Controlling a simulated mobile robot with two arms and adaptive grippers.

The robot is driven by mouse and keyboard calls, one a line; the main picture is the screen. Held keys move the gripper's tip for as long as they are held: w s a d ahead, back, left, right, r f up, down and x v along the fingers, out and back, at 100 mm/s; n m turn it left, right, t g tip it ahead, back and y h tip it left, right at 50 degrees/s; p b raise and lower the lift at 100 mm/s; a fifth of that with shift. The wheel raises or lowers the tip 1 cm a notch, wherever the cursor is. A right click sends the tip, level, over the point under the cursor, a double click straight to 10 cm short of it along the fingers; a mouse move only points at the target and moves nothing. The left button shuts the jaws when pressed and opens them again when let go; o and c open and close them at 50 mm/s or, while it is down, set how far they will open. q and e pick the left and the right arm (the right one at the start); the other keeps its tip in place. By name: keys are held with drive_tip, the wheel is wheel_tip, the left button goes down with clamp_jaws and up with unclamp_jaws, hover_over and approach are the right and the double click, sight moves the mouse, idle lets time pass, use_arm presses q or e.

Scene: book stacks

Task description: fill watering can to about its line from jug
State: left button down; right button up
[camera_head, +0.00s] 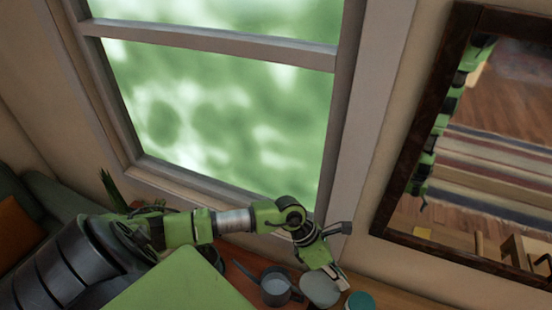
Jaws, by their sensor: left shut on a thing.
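A small grey can (276,287) with a thin spout to its left and a handle at its right stands on the wooden surface under the window; it looks like the watering can. Its open top shows a paler inside; no fill line can be made out. A pale grey rounded thing (319,290), probably the jug, is just right of it, under my left gripper (338,274). My left gripper is shut on it as far as I can tell; the contact is partly hidden. My right gripper is not in view.
A teal round thing (360,301) sits right of the jug. A plant (113,190) stands by the window's left corner. The window frame (225,185) rises close behind my left arm. A dark-framed mirror (425,135) hangs at right. The wooden surface (400,299) looks clear at right.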

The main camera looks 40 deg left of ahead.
use_arm(q)
drive_tip(key=d+y, duration=0.1)
drive_tip(key=y, duration=0.1)
drive_tip(key=w+d+r+g+y, duration=0.1)
drive_tip(key=d+y, duration=0.2)
drive_tip(key=shift+w+d+r+g+y, duration=0.15)
drive_tip(key=shift+d+r+g+y, duration=0.15)
drive_tip(key=shift+y, duration=0.1)
drive_tip(key=shift+d+f+g+y+b, duration=0.3)
drive_tip(key=shift+f+y+b, duration=0.35)
drive_tip(key=shift+y, duration=0.35)
wheel_tip(320, 180, up, 5)
drive_tip(key=shift+a+p, duration=0.1)
drive_tip(key=shift+p, duration=0.35)
